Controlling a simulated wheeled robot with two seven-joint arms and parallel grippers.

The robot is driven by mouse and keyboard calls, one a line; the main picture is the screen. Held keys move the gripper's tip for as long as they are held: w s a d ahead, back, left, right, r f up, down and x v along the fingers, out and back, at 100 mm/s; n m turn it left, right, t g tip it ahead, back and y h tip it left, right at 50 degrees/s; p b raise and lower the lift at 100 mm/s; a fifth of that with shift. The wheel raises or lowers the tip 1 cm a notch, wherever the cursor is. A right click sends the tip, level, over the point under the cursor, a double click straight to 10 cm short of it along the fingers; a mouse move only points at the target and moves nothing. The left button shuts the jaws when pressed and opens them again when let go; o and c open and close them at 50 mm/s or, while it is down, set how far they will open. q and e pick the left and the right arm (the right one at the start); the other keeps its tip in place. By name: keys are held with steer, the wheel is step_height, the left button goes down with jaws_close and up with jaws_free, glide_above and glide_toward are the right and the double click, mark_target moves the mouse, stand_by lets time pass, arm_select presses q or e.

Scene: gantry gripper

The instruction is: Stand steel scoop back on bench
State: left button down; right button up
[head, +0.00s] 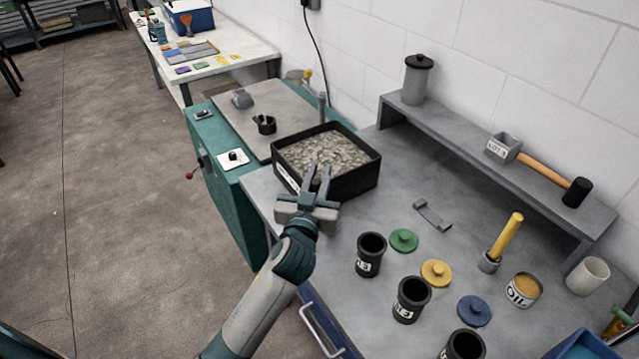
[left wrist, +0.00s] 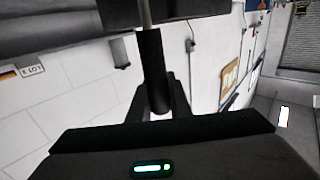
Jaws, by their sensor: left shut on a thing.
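My left gripper (head: 320,172) is at the near side of a black bin (head: 345,187) of grey pellets, its fingers pointing away from me over the near rim. In the left wrist view, the gripper (left wrist: 160,105) is shut on a dark round handle with a thin grey shaft, which I take for the steel scoop (left wrist: 153,60). A dark block lies at the shaft's far end; whether it is the scoop's head or something else I cannot tell. In the head view the scoop is hidden or too small to make out. My right gripper is not in view.
A grey bracket (head: 432,215) lies on the grey bench (head: 390,205). Black pots (head: 370,255), coloured lids (head: 403,240), a yellow-handled tool (head: 507,238) and an oil can (head: 523,290) crowd the near bench. A raised shelf (head: 470,140) runs along the wall.

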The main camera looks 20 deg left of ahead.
arm_select(q)
step_height(320, 180, down, 3)
stand_by(0.4)
steer(key=shift+f, duration=0.15)
steer(key=c, duration=1.6)
jaws_free()
steer(key=shift+c, duration=0.2)
